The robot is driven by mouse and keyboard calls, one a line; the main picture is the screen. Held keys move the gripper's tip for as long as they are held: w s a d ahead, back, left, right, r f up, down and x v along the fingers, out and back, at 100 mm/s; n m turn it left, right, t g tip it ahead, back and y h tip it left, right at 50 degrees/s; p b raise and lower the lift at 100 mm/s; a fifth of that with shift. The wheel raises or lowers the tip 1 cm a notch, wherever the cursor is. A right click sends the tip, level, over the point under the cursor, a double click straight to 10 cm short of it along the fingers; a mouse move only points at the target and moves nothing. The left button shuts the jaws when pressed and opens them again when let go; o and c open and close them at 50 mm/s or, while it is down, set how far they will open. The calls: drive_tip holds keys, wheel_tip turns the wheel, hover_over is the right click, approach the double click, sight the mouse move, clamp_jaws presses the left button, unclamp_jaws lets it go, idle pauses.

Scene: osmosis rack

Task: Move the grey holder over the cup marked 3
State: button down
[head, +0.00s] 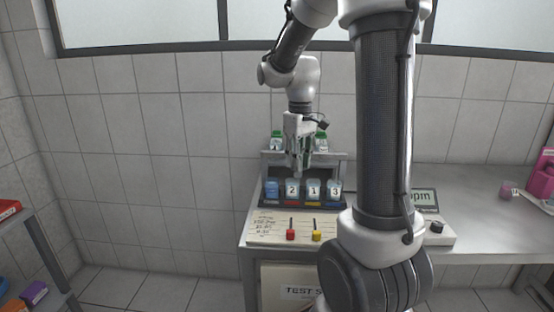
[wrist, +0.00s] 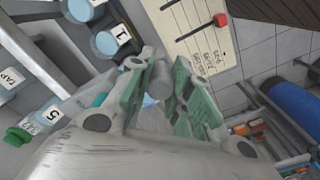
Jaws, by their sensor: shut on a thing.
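My gripper (head: 298,158) is shut on the grey holder, a small grey cylinder (wrist: 160,78) that shows between the green-padded fingers (wrist: 155,95) in the wrist view. In the head view it hangs above the cup row, roughly over the cup marked 2 (head: 292,190). The cup marked 3 (head: 335,191) stands at the right end of the row, to the right of my gripper. The cup marked 1 (head: 314,191) stands between them and also shows in the wrist view (wrist: 108,42). The holder's lower end is hard to make out.
A blue cup (head: 271,190) stands at the row's left end. Green-capped bottles (head: 276,142) stand behind on the rack. A board with red (head: 290,235) and yellow (head: 316,236) sliders lies in front. A meter (head: 423,199) stands to the right.

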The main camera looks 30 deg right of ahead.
drive_tip(key=s+d, duration=0.7)
drive_tip(key=d, duration=0.3)
drive_tip(key=shift+d, duration=0.3)
drive_tip(key=shift+s, duration=0.1)
drive_tip(key=c, duration=1.3)
unclamp_jaws()
drive_tip(key=shift+d, duration=0.15)
drive_tip(key=shift+o, duration=0.2)
wheel_tip(320, 180, up, 12)
